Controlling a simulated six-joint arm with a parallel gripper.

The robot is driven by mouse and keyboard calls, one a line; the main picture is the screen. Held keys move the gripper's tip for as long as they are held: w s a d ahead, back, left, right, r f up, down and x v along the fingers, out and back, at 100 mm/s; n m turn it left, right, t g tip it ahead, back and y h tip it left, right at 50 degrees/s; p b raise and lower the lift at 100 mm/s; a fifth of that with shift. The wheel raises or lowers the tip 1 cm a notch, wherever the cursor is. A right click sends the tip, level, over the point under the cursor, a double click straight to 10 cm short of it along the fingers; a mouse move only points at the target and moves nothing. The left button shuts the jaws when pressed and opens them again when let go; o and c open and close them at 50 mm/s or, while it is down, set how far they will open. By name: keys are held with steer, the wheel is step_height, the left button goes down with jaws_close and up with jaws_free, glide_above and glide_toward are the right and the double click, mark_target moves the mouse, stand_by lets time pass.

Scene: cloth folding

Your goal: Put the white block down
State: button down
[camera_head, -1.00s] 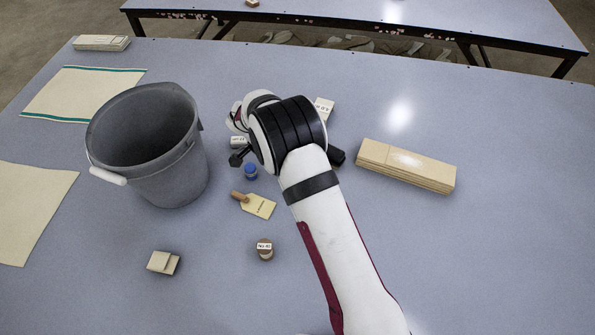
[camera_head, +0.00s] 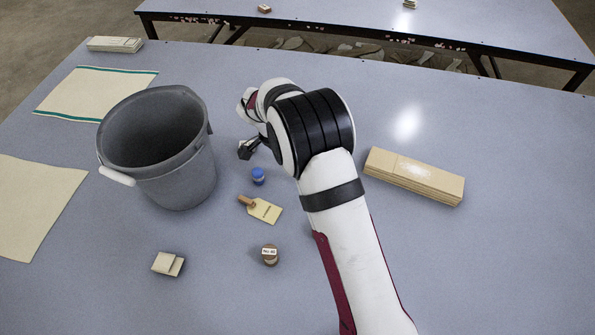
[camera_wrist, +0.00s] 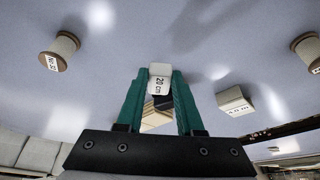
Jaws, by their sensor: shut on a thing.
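In the wrist view, my gripper (camera_wrist: 160,76) has its green fingers closed on the white block (camera_wrist: 160,84), which has "20 cm" printed on it. The block sits between the fingertips. Below it in that picture, a black thing and pale wooden pieces show between the fingers. I cannot tell whether the block touches the table. In the head view, my gripper (camera_head: 246,150) is over the table, just right of the grey bucket (camera_head: 172,170). The arm and wrist hide most of it there, and I cannot make out the held block.
A blue-topped item (camera_head: 258,176), a tagged wooden piece (camera_head: 260,208), a labelled spool (camera_head: 270,254) and small pale blocks (camera_head: 168,264) lie near the bucket. A wooden stack (camera_head: 413,177) lies right of the arm. Cloths (camera_head: 95,92) lie left. Front right is clear.

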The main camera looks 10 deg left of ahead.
steer(key=s+d+r, duration=0.1)
steer(key=d+r, duration=0.5)
steer(key=d, duration=0.5)
steer(key=d+r+n+t+y, duration=0.25)
steer(key=r+n, duration=0.75)
steer(key=r, duration=1.5)
steer(key=a+f+n+g+y, duration=0.1)
steer(key=a+f+n+y, duration=0.1)
steer(key=a+n, duration=0.4)
steer(key=a+f+n+g+y, duration=0.1)
steer(key=a+f+n, duration=0.3)
steer(key=a, duration=1.3)
steer(key=a+f+n+g+y, duration=0.1)
steer(key=a+f+n+y, duration=0.1)
steer(key=a+n, duration=0.7)
steer(key=shift+s+a+f+g+y, duration=0.2)
steer(key=shift+a+f, duration=0.2)
steer(key=shift+a, duration=0.2)
steer(key=shift+s+a+f+g+y, duration=0.1)
steer(key=shift+s+a+f+y, duration=0.05)
steer(key=shift+a+f, duration=0.35)
steer(key=s+a+f+n+g, duration=0.2)
steer(key=s+a+f+n, duration=0.55)
steer(key=a, duration=0.35)
step_height(320, 180, down, 7)
steer(key=s, duration=0.1)
steer(key=shift+a+m, duration=0.3)
steer(key=shift+m, duration=0.05)
